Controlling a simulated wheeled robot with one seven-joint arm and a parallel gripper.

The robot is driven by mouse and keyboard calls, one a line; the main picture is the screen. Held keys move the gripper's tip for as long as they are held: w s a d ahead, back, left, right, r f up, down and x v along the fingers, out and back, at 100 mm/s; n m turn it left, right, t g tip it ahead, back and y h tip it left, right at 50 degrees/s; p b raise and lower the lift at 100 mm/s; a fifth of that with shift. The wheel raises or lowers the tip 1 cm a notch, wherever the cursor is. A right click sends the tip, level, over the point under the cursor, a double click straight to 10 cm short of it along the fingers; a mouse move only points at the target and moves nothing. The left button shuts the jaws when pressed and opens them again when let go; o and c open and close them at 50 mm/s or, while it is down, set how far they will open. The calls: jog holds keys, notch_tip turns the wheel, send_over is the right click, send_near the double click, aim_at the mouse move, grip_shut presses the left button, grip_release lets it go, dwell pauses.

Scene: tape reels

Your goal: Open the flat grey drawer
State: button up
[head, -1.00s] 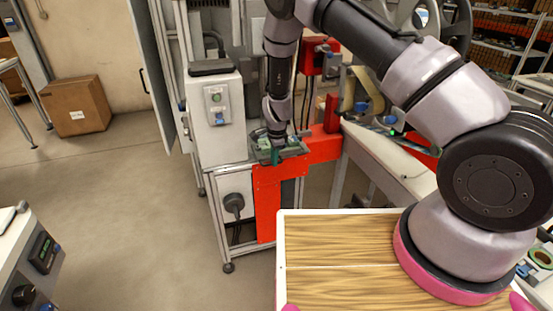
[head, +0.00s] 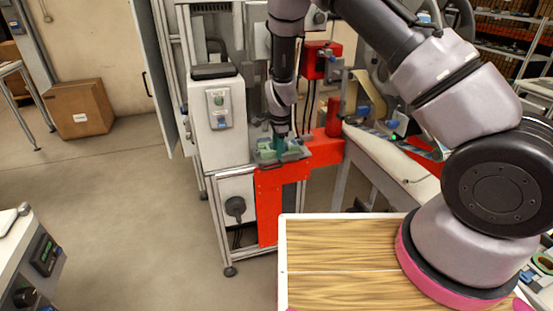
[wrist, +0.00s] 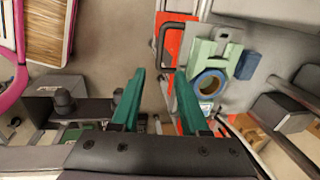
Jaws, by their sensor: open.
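A flat grey piece (head: 294,155) sits on top of the red frame beside the grey machine in the head view; I take it for the drawer. In the wrist view a flat grey plate (wrist: 231,33) carries a light green fixture with a ring-shaped reel (wrist: 210,82). A dark bar handle (wrist: 161,50) stands left of it, over red. My gripper (head: 279,148) points down over the flat grey piece. In the wrist view its two green fingers (wrist: 158,82) are apart with nothing between them. Contact with the drawer cannot be told from here.
A grey control box (head: 214,98) stands left of my gripper. The red frame (head: 268,208) drops below it. A wood-topped board (head: 340,245) lies in front, and a pale bench (head: 395,165) runs to the right. Open floor (head: 140,210) lies to the left.

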jog(key=shift+s+d+r, duration=0.1)
jog(key=shift+s+r, duration=0.1)
jog(key=shift+r, duration=0.7)
jog(key=shift+s+r, duration=0.15)
jog(key=shift+r, duration=0.75)
jog(key=s+d+r+n+t+y, duration=0.15)
jog(key=d+r, duration=0.25)
jog(key=r, duration=0.5)
jog(key=s+d+r+n+y, duration=0.15)
jog(key=d+r, duration=0.25)
jog(key=r, duration=0.6)
jog(key=s+d+r+n, duration=0.1)
jog(key=s+d+r, duration=0.25)
jog(key=r, duration=0.55)
jog(key=s+d+r+n+t, duration=0.1)
jog(key=s+d+r+n, duration=0.1)
jog(key=s+d+r, duration=0.2)
jog(key=s+d+r+n+t+h, duration=0.1)
jog(key=s+d+r, duration=0.3)
jog(key=s, duration=0.6)
jog(key=s+d+r+n+t, duration=0.2)
jog(key=s+d+r+n, duration=0.1)
jog(key=s+d+r, duration=0.2)
jog(key=shift+s+d+h, duration=0.25)
jog(key=shift+s+h, duration=0.05)
jog(key=shift+s, duration=0.6)
